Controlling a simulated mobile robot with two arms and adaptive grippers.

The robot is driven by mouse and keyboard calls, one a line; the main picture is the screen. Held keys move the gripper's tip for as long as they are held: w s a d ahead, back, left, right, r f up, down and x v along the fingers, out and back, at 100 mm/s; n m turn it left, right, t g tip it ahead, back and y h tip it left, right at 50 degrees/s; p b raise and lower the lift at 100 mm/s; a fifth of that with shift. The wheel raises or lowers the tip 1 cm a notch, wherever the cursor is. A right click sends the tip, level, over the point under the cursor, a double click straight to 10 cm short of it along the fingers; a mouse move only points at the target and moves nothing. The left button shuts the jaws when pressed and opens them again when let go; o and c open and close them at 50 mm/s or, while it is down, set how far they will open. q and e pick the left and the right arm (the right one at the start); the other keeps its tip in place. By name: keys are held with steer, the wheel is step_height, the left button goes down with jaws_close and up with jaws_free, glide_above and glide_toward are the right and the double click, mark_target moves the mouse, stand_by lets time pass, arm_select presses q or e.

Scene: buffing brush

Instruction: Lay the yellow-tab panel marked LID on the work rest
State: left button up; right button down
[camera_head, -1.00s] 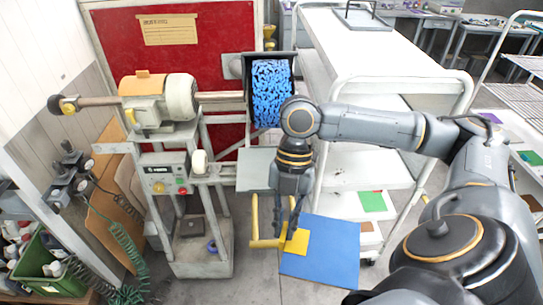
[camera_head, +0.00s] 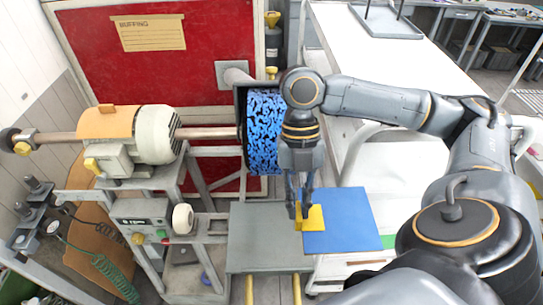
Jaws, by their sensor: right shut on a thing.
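A blue panel (camera_head: 345,222) with a yellow tab (camera_head: 312,219) hangs from my right gripper (camera_head: 301,212), which is shut on the tab. I cannot read any LID mark on it. The work rest, a flat grey-green plate (camera_head: 262,245), lies in front of the buffing brush. The panel is just right of the plate, and its left edge overlaps the plate's right edge in the picture. I cannot tell whether they touch. My left gripper is not in view.
The blue-flecked buffing brush (camera_head: 263,130) in its dark hood stands close behind and left of my right gripper. The motor (camera_head: 135,135) and control box (camera_head: 142,225) stand left. A white cart (camera_head: 400,60) is at the right. The plate's top is clear.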

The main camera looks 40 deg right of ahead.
steer(key=shift+w, duration=0.3)
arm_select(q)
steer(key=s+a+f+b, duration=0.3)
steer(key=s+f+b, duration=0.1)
arm_select(e)
steer(key=w+a+f+b, duration=0.2)
steer(key=w+f+b, duration=0.1)
steer(key=f, duration=0.1)
steer(key=w+a+f+b, duration=0.2)
steer(key=w+f+b, duration=0.1)
steer(key=w+f, duration=0.1)
steer(key=w+a+f+b, duration=0.3)
steer(key=w+f, duration=0.1)
steer(key=shift+a+f, duration=0.1)
steer(key=shift+f, duration=0.15)
steer(key=shift+f+b, duration=0.1)
steer(key=shift+b, duration=0.25)
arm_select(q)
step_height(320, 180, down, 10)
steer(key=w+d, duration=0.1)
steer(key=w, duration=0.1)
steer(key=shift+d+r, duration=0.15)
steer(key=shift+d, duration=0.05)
arm_select(e)
steer(key=shift+r, duration=0.2)
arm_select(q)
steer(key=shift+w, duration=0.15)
arm_select(e)
steer(key=shift+s, duration=0.1)
